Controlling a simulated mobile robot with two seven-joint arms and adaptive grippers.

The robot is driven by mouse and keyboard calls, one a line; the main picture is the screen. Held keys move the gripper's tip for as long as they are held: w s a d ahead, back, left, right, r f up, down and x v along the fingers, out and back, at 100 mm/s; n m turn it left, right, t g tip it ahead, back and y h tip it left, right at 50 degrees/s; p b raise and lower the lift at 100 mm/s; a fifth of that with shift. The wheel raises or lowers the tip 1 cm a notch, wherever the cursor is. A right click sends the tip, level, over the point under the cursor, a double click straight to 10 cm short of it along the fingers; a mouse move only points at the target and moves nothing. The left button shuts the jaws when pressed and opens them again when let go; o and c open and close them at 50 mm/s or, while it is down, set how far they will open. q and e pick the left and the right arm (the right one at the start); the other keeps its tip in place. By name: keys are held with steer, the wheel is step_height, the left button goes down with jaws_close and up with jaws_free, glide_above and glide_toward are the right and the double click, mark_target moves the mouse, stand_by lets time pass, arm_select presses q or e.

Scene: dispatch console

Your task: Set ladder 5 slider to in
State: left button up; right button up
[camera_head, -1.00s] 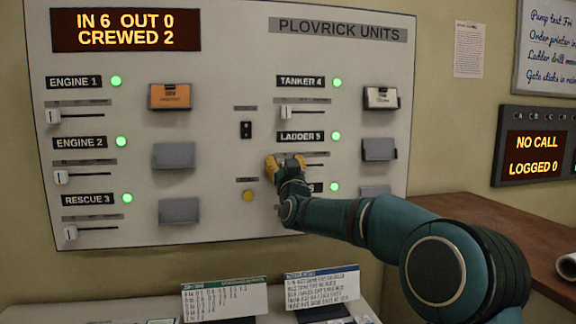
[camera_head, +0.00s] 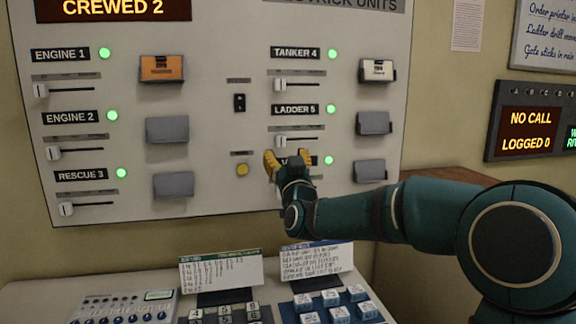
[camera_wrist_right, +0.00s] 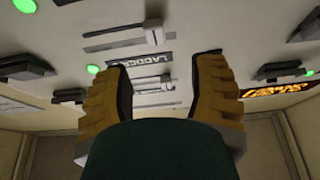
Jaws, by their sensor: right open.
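The Ladder 5 slider (camera_head: 281,142) is a small white knob at the left end of its short horizontal track, under the black LADDER 5 label (camera_head: 297,110). A green lamp (camera_head: 331,109) glows beside the label. My right gripper (camera_head: 287,157), with yellow fingers, is open and empty just below this slider, covering part of the lowest label. In the right wrist view, turned upside down, the knob (camera_wrist_right: 153,34) shows beyond the label, between the directions of the open fingers (camera_wrist_right: 160,88). No contact is visible. My left gripper is not in view.
The Tanker 4 slider (camera_head: 280,85) is above, and a yellow button (camera_head: 242,169) is just left of my gripper. Grey card holders (camera_head: 373,123) stick out to the right. A desk (camera_head: 35,292) with cards and key blocks lies below the panel.

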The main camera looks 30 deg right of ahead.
steer(key=shift+v, duration=1.45)
